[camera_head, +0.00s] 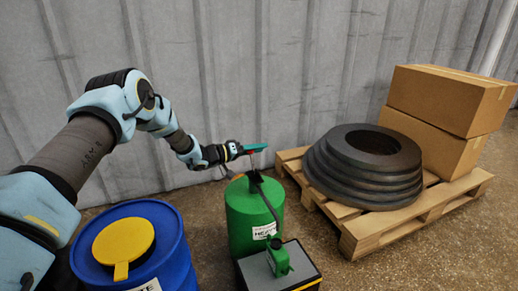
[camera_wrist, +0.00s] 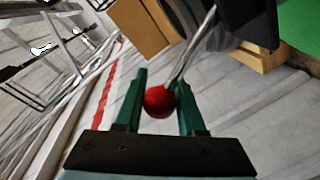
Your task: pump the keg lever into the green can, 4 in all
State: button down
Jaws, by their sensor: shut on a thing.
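My gripper (camera_head: 252,150) is shut on the red ball knob (camera_wrist: 159,101) of the keg lever, above the keg. In the wrist view the knob sits between the two green fingers, with the thin metal lever rod (camera_wrist: 191,50) running up from it. The green keg (camera_head: 241,217) stands upright on the floor, with a white label partly hidden. A dark bar (camera_head: 266,199) slopes down from its top toward the front right. A small green can (camera_head: 278,258) stands in front, on the grey top of a black and yellow box. Its contents cannot be seen.
A blue drum (camera_head: 176,255) with a yellow lid (camera_head: 124,240) stands at the front left. A wooden pallet (camera_head: 368,232) at right bears stacked dark rings (camera_head: 337,183) and cardboard boxes (camera_head: 447,98). A corrugated wall (camera_head: 270,70) closes the back.

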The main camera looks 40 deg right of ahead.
jog(key=shift+w+f, duration=0.15)
jog(key=shift+f, duration=0.3)
jog(key=c, duration=0.8)
grip_release()
jog(key=o, duration=0.3)
jog(key=shift+r, duration=0.15)
jog(key=p+v, duration=0.2)
jog(key=v, duration=0.8)
jog(key=shift+a, duration=0.35)
jog(key=shift+w, duration=0.15)
